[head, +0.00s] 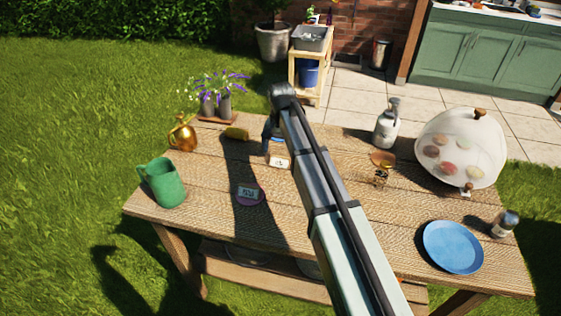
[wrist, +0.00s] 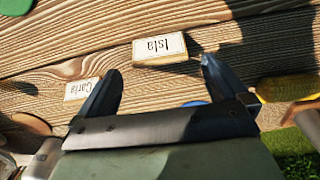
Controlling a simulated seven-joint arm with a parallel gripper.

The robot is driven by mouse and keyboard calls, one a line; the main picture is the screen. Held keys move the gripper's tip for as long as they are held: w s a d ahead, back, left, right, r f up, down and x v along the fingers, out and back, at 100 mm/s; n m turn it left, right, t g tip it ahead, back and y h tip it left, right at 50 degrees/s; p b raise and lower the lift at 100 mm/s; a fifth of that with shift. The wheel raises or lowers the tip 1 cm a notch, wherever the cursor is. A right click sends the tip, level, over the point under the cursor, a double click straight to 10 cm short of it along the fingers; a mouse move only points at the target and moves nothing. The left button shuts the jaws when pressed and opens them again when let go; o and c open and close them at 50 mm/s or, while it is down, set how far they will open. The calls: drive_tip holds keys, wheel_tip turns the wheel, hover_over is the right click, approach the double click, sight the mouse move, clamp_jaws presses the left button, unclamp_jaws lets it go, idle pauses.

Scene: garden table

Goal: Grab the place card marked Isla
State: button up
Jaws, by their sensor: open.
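The place card marked Isla (wrist: 160,46) is a small white card with black letters on a wooden backing. It lies on the table in the wrist view, just beyond the gap between the fingertips, and nothing covers its lettering. My gripper (wrist: 160,67) is open and empty, with its two dark fingers apart. In the head view my gripper (head: 270,138) is over the far middle of the table, partly hidden by my arm. A small pale card (head: 279,162) shows just in front of it; its lettering is too small to read there.
A card marked Carla (wrist: 82,90) lies by the left finger. A yellow item (wrist: 288,88) is to the right. A green jug (head: 163,185), blue plate (head: 453,248) and domed cover (head: 462,140) stand around.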

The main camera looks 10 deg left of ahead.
sight(280, 157)
wheel_tip(280, 157, down, 4)
drive_tip(key=shift+s+f, duration=0.1)
drive_tip(key=shift+f, duration=0.05)
drive_tip(key=c, duration=1.1)
